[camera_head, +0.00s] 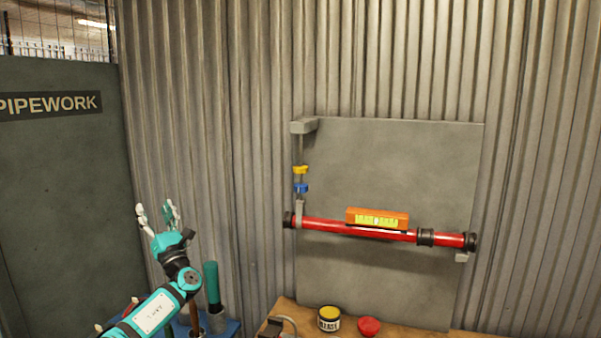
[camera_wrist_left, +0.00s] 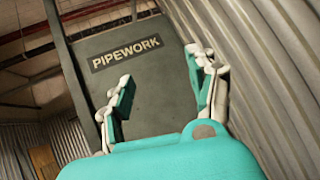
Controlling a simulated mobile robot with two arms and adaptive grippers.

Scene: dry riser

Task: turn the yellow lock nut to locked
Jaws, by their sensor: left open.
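The yellow lock nut (camera_head: 300,170) sits on a thin vertical rod below a grey bracket, on the left side of a grey board. A blue nut (camera_head: 301,188) sits just below it on the same rod. The rod runs down to a clamp around the left end of the red pipe (camera_head: 328,228). My left gripper (camera_head: 158,214) is open and empty, well to the left of the nut and lower, fingers pointing up. In the left wrist view its fingers (camera_wrist_left: 160,85) stand apart with nothing between them. The nut is not in that view. My right gripper is not in view.
An orange spirit level (camera_head: 377,219) rests on the pipe, right of the rod. A wooden bench (camera_head: 400,332) below holds a grease tin (camera_head: 329,318) and a red lid (camera_head: 369,326). A dark PIPEWORK panel (camera_head: 55,180) stands at left. Space between gripper and rod looks clear.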

